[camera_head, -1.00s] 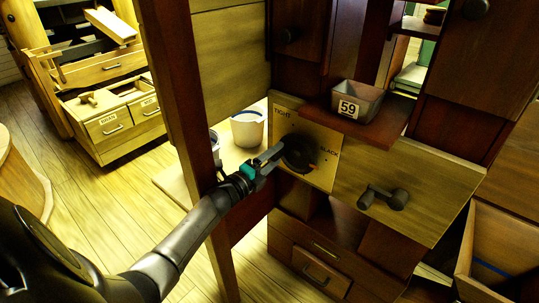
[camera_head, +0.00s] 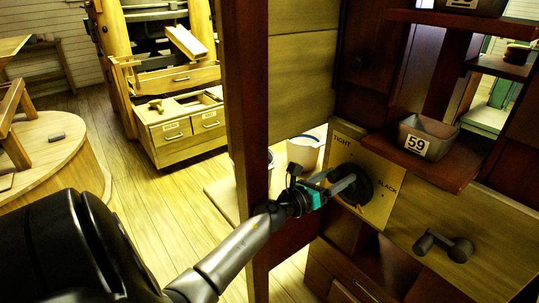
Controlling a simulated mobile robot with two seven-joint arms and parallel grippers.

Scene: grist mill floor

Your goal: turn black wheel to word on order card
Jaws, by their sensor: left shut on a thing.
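The black wheel (camera_head: 363,187) is mounted on a light wooden plate (camera_head: 378,211) with the words TIGHT at its upper left and SLACK at its right. My left gripper (camera_head: 343,184) reaches in from the left, past a dark red post, and is shut on the black wheel at its left side. The fingers cover part of the wheel, and I cannot make out a pointer on it. I see no order card that I can read. My right gripper is not in view.
The dark red post (camera_head: 244,130) stands close beside my left forearm. A grey bin (camera_head: 428,133) marked 59 sits on a shelf above the wheel. A dark double-knobbed handle (camera_head: 444,244) is to the lower right. A white bucket (camera_head: 304,151) stands behind the gripper.

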